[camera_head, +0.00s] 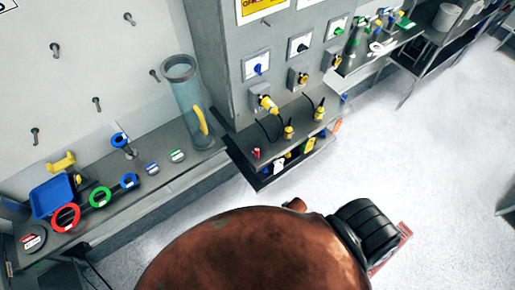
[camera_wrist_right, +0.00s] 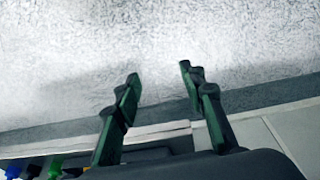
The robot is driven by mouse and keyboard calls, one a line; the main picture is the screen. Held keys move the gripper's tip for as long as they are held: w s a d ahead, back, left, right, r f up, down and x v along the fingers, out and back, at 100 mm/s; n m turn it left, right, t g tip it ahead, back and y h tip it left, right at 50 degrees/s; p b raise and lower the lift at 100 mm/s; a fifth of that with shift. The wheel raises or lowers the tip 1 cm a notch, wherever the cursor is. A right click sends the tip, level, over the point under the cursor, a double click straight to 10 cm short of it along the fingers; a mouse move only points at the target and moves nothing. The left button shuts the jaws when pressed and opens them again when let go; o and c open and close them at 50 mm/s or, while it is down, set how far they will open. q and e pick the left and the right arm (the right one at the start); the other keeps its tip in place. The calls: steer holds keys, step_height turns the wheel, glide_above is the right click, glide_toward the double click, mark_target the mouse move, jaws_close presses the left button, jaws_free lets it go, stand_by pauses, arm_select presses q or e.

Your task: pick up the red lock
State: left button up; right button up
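A small red item (camera_head: 256,153), which looks like the red lock, stands at the left end of the grey shelf under the wall switches in the head view. It is too small to make out its shape. My right gripper (camera_wrist_right: 159,76) shows in the right wrist view with its two green-and-black fingers spread apart and nothing between them. Pale floor lies behind the fingers. Neither gripper shows in the head view, so the right gripper's distance from the red item cannot be told. My left gripper is not in view.
A large rusty-brown rounded body (camera_head: 255,250) fills the lower middle. Yellow-and-black padlock-like items (camera_head: 289,132) stand on the same shelf. A clear cylinder (camera_head: 188,105) and a blue tray (camera_head: 52,196) are on the left bench. The floor (camera_head: 430,150) at right is mostly clear.

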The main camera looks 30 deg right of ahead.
steer(key=w+a+r+p, duration=0.2)
steer(key=w+r, duration=0.2)
steer(key=r, duration=0.5)
steer(key=w+a+r+p, duration=0.2)
steer(key=w+r, duration=0.3)
steer(key=r, duration=0.3)
step_height(320, 180, up, 22)
steer(key=n+g+p, duration=0.2)
steer(key=n+p, duration=0.2)
steer(key=p, duration=0.1)
glide_above(257, 150)
steer(key=shift+a, duration=0.25)
steer(key=shift+w+d, duration=0.1)
steer(key=shift+d, duration=0.2)
steer(key=shift+f, duration=0.25)
step_height(257, 150, down, 6)
steer(key=shift+f+p, duration=0.1)
steer(key=shift+p, duration=0.4)
steer(key=shift+w+f, duration=0.1)
steer(key=shift+f, duration=0.3)
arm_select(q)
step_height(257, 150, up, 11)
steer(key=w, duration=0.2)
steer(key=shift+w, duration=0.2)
arm_select(e)
jaws_close()
